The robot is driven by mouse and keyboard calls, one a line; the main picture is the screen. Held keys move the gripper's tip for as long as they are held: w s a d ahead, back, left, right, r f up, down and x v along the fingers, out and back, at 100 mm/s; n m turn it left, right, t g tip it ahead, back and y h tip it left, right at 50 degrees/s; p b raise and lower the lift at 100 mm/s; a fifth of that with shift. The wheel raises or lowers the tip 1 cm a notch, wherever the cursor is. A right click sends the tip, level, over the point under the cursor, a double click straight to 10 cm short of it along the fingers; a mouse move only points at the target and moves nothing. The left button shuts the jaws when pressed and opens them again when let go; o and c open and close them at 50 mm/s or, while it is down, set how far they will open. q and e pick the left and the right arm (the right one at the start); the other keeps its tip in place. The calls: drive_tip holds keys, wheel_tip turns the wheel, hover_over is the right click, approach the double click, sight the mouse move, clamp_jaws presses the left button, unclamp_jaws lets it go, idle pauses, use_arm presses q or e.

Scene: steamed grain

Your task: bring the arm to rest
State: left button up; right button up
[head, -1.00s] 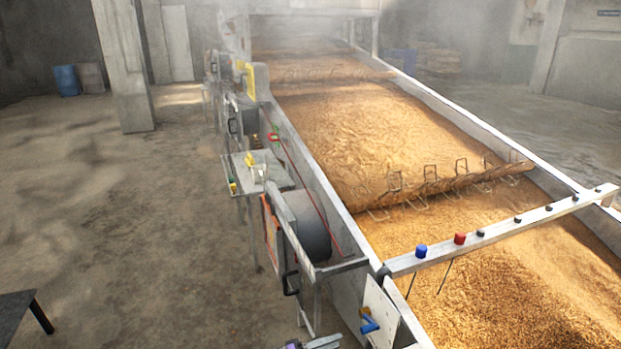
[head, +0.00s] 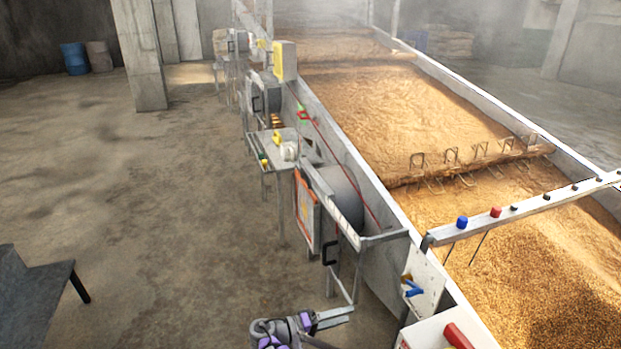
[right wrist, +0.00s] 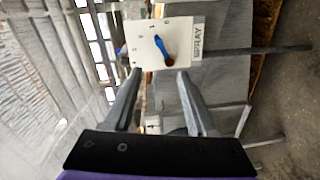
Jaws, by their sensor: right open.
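My right gripper (head: 333,318) is at the bottom of the head view, left of the trough's side wall, with part of my purple and grey arm behind it. In the right wrist view its two grey fingers (right wrist: 157,78) stand apart with nothing held between them. Beyond the fingertips is a white switch plate (right wrist: 145,30) with a blue knob (right wrist: 164,52). The plate (head: 428,279) and its blue handle (head: 414,291) also show in the head view, to the right of the gripper and apart from it. My left gripper is not in view.
The long trough of grain (head: 530,255) runs along the right, with a crossbar (head: 540,203) over it. A grey drum (head: 342,197) and a metal frame (head: 384,237) stick out near my gripper. A white box with a red handle (head: 458,337) is at bottom right. The floor (head: 150,220) at left is mostly clear.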

drive_tip(key=s+d+r+g+y, duration=0.3)
drive_tip(key=s+d+r+y, duration=0.5)
drive_tip(key=s+d, duration=0.45)
drive_tip(key=s+a+f+m+t+y, duration=0.2)
drive_tip(key=s+y, duration=0.6)
drive_tip(key=s, duration=1.4)
use_arm(q)
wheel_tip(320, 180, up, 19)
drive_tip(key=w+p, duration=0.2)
drive_tip(key=p, duration=1.5)
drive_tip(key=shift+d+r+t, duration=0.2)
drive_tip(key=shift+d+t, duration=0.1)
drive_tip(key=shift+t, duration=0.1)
use_arm(e)
wheel_tip(320, 180, up, 20)
drive_tip(key=w, duration=0.2)
drive_tip(key=shift+a+t, duration=0.3)
drive_tip(key=shift+a, duration=0.1)
drive_tip(key=shift+s, duration=0.1)
